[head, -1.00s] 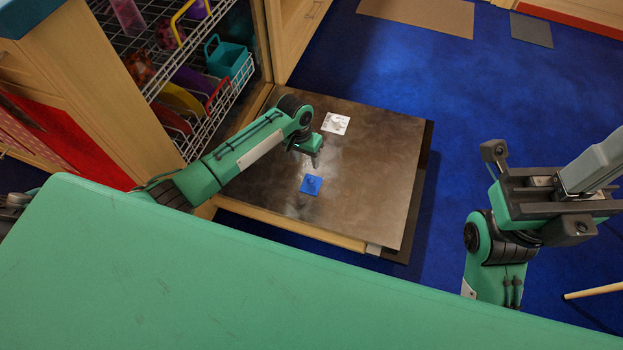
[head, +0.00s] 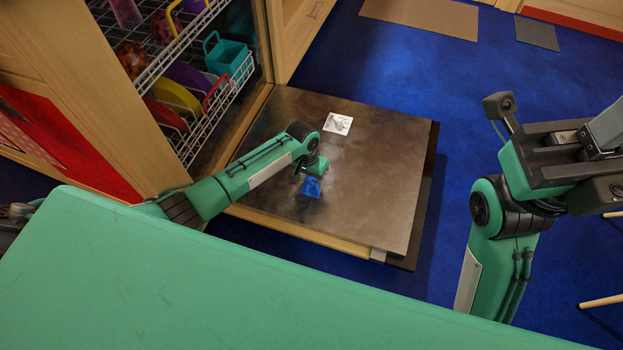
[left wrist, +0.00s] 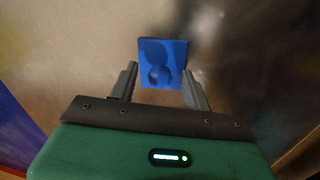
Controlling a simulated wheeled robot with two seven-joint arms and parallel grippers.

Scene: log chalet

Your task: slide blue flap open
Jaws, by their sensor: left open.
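The blue flap (head: 311,188) is a small blue square with a round knob, on a dark metallic panel (head: 385,170). In the left wrist view the flap (left wrist: 176,52) shows ahead of the fingertips, with its knob (left wrist: 160,76) roughly between them. My left gripper (left wrist: 160,80) is open, one finger on each side of the knob. I cannot tell whether a finger touches it. In the head view my left gripper (head: 313,177) is over the flap and hides part of it. My right arm is at the right; its fingertips are not clearly visible.
A white square plate (head: 338,123) with a knob is farther back on the panel. An open cabinet with wire racks (head: 215,110) holding coloured dishes and a teal basket (head: 228,55) stands at the left.

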